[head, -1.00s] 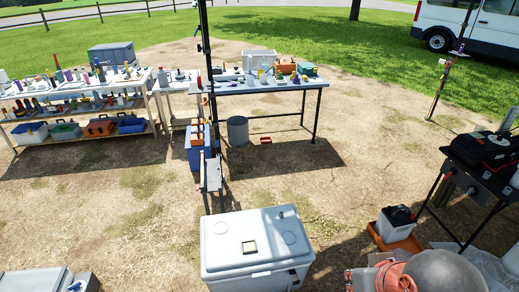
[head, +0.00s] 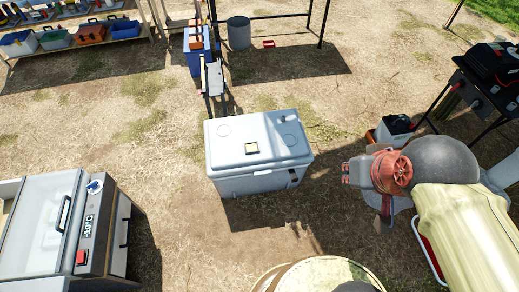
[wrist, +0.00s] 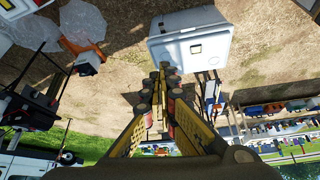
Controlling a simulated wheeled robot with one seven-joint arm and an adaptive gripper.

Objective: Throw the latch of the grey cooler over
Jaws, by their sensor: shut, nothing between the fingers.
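The grey cooler (head: 225,160) stands on the dirt in the middle of the head view with its lid down. A small square label sits on the lid, and a small dark fitting (head: 292,175) shows at the right of its front face. I cannot tell whether that fitting is the latch or how it is set. My gripper (head: 347,172) is to the right of the cooler, apart from it. The wrist view shows the cooler (wrist: 215,45) beyond the fingertips (wrist: 161,68), which are together and empty.
A white appliance with a control panel (head: 92,225) stands at the lower left. A dark table with a black case (head: 490,75) is at the right, with a white container (head: 392,130) beside it. A blue box (head: 200,65) stands behind the cooler. Bare dirt surrounds the cooler.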

